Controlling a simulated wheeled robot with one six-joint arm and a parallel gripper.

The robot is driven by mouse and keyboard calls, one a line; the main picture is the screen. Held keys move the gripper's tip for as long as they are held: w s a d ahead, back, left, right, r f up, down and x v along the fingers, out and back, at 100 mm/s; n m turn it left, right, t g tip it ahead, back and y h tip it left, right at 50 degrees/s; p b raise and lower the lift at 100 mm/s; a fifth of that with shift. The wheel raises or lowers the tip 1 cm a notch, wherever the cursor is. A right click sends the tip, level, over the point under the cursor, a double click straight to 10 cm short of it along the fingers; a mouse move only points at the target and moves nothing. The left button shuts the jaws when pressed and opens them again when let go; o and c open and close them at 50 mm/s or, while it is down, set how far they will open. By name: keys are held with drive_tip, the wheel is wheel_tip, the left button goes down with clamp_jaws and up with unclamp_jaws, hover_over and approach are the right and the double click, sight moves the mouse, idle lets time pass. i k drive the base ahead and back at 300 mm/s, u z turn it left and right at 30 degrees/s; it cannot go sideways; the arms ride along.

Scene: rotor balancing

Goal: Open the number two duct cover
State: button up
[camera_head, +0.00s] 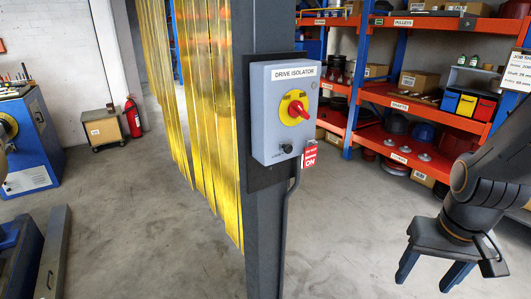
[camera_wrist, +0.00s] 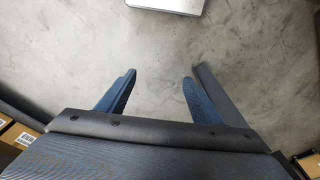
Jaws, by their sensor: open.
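No duct cover marked number two can be made out in either view. My gripper (camera_head: 428,278) hangs at the right of the head view, pointing down, with its blue fingers apart and nothing between them. In the wrist view my gripper (camera_wrist: 160,82) shows two spread fingers over bare concrete floor. A grey drive isolator box (camera_head: 287,110) is fixed to a dark post (camera_head: 262,230), left of my gripper and apart from it. Its red rotary handle (camera_head: 298,110) sits on a yellow disc, and a red tag (camera_head: 309,154) hangs below.
Yellow strip curtains (camera_head: 205,110) hang left of the post. Orange shelves (camera_head: 420,101) with boxes and parts stand behind my arm. A blue machine (camera_head: 28,145), a carton (camera_head: 102,127) and a red extinguisher (camera_head: 132,118) are at the left. The floor (camera_head: 345,240) between post and gripper is clear.

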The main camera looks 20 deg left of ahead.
sight(45, 284)
drive_tip(key=u, duration=2.3)
drive_tip(key=i, duration=3.05)
drive_tip(key=u, duration=0.55)
